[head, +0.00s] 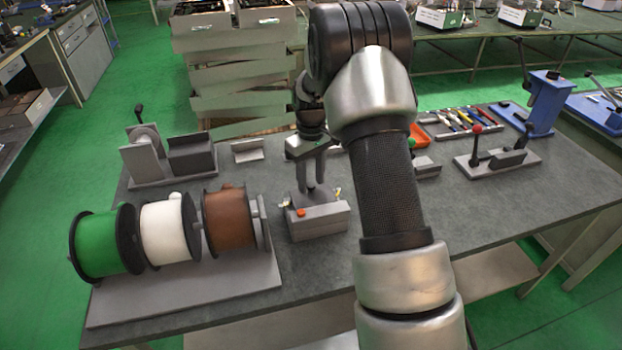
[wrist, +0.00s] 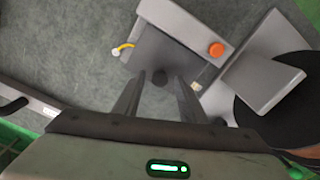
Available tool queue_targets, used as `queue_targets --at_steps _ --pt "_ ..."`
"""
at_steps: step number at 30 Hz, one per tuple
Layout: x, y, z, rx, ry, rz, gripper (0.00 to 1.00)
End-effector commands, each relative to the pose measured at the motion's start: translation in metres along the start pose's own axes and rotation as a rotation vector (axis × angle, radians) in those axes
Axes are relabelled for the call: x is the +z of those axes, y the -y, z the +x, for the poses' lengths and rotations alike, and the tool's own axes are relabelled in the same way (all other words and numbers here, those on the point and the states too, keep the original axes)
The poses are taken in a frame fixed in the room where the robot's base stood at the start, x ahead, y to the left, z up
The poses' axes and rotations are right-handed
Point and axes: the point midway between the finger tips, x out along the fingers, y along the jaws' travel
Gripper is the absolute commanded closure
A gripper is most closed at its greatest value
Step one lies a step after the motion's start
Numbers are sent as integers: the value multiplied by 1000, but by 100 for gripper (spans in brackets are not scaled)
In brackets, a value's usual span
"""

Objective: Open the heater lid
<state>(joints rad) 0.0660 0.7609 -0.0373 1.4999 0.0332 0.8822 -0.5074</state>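The heater (head: 318,221) is a small grey box on the bench, below my gripper, with an orange button (head: 300,212) on its front. In the wrist view the heater (wrist: 187,22) is at the top centre, with its button (wrist: 216,49) to the right and a yellow wire at its left. The lid (wrist: 165,52) is a darker grey plate and looks closed.
Green, white and brown spools (head: 228,218) on a grey stand are left of the heater. A grey fixture (head: 165,155) stands behind them. A red-knobbed lever fixture (head: 495,158), a tool tray (head: 470,120) and a blue press (head: 543,100) are at right. The bench front right is clear.

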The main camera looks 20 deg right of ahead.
Motion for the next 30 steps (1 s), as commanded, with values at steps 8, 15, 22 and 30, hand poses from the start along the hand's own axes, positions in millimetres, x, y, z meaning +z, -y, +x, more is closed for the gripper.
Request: queue_targets --at_steps 8,15,22,30 --pt "0 0 3 1 -1 0 62" --pt "0 0 3 0 -1 0 94" --pt "0 0 3 1 -1 1 100" --pt "-5 -2 2 21 -50 1 100"
